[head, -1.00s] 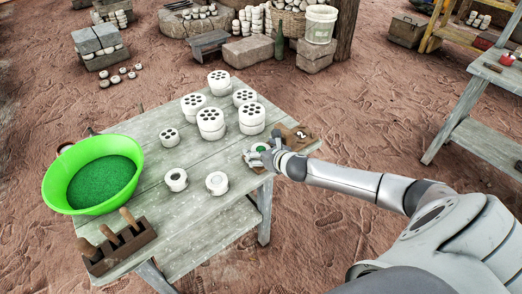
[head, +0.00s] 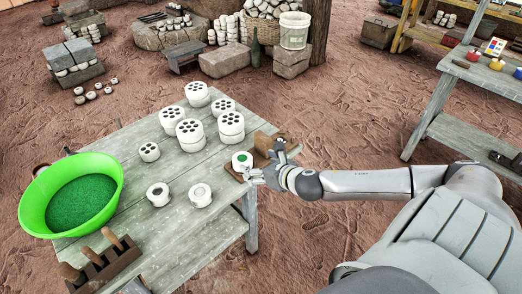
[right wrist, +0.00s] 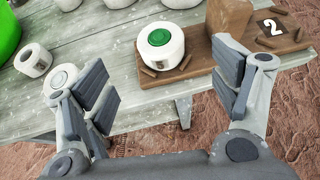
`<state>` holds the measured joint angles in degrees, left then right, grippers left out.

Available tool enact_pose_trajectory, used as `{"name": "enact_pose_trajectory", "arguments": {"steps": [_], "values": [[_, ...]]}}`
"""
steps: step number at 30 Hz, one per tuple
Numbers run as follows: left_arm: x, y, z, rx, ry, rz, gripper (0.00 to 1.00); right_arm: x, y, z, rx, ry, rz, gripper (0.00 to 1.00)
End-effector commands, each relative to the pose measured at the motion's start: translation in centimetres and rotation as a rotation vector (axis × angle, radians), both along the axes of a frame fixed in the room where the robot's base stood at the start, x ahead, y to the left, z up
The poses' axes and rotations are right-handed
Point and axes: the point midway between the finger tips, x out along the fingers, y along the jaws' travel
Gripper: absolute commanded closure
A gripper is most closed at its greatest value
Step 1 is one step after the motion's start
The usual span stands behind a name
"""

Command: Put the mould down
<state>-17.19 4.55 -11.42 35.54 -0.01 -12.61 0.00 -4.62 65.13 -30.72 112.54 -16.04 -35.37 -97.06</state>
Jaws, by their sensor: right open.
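My left gripper is out of view.
The board (right wrist: 285,40) holds a brown block (right wrist: 229,18), sticks and a "2" tag. The table (head: 165,228) also bears several white perforated blocks (head: 190,132), two plain ones, a green basin (head: 30,205) and a tool rack (head: 105,265). Another table (head: 470,135) stands at right.

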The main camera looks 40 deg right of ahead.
Motion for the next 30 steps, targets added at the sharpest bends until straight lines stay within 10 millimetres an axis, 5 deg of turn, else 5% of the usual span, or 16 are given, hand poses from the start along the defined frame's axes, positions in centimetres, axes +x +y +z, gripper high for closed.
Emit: {"name": "enact_pose_trajectory", "arguments": {"steps": [10,14,19,23,26,30], "values": [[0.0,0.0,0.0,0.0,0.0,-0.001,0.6,-0.5,0.0,0.1,0.007,0.002,-0.005,0.17],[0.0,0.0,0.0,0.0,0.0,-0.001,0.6,-0.5,-1.1,-2.4,0.107,0.025,-0.093,0.17],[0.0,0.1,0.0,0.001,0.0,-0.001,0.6,-2.1,-4.1,-11.2,0.454,0.096,-0.413,0.17],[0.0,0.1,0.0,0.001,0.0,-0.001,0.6,-5.6,-5.3,-19.4,0.749,0.148,-0.719,0.17],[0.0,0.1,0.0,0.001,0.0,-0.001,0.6,-10.4,-4.9,-26.6,0.984,0.185,-1.004,0.17],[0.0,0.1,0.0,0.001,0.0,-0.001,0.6,-19.7,-1.6,-36.1,1.282,0.214,-1.45,0.17]]}}
